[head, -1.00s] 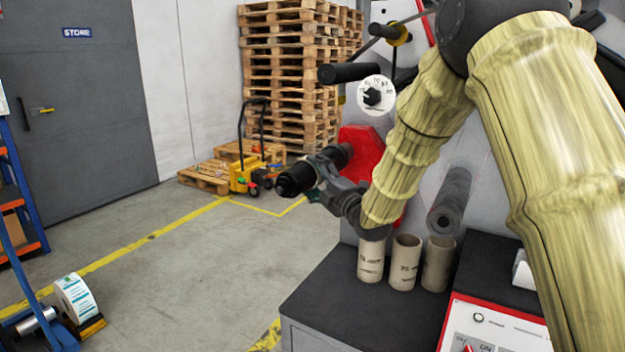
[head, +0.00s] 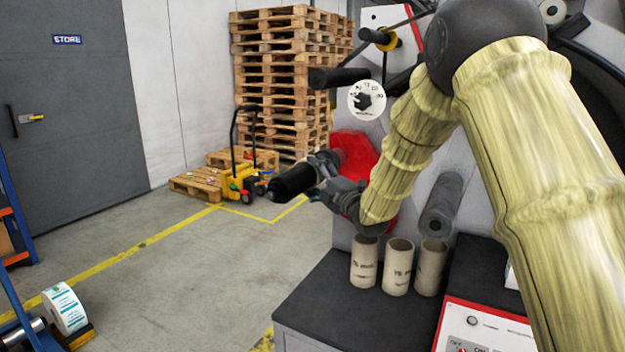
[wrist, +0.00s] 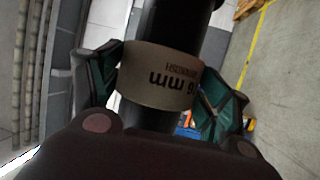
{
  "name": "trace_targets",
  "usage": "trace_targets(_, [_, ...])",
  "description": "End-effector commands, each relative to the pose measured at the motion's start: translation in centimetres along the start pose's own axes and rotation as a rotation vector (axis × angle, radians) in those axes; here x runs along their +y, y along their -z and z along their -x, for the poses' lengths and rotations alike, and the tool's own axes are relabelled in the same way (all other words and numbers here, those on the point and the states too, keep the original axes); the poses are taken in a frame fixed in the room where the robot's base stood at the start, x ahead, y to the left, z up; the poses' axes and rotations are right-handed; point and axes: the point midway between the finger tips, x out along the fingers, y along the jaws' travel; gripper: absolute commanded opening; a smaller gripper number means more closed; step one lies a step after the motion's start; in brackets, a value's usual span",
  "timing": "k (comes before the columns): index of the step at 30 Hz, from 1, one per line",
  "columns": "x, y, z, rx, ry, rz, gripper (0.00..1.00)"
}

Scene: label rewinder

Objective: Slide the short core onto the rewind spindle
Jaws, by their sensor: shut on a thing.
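The short core (wrist: 160,76), a grey-brown cardboard ring with black "76 mm" print, sits around the black rewind spindle (wrist: 175,30) in the wrist view. Black spindle shows on both sides of it. My gripper (wrist: 162,88) is shut on the core, with a teal-lined finger at each side. In the head view, the spindle (head: 291,183) points toward the lower left from the red plate (head: 362,160). My gripper (head: 330,187) is partway along it, between its free end and the plate.
Several taller cardboard cores (head: 398,268) stand upright on the dark machine ledge (head: 318,300), below my wrist. A second grey roller (head: 441,205) sticks out to the right. A dial (head: 366,100) and black bar (head: 339,77) are above.

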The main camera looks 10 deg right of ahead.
Motion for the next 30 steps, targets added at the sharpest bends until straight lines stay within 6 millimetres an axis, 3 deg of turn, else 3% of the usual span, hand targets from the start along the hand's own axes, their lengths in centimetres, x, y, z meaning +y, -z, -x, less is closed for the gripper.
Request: trace_targets(30, [0.0,-4.3,-1.8,0.0,0.0,0.0,0.53])
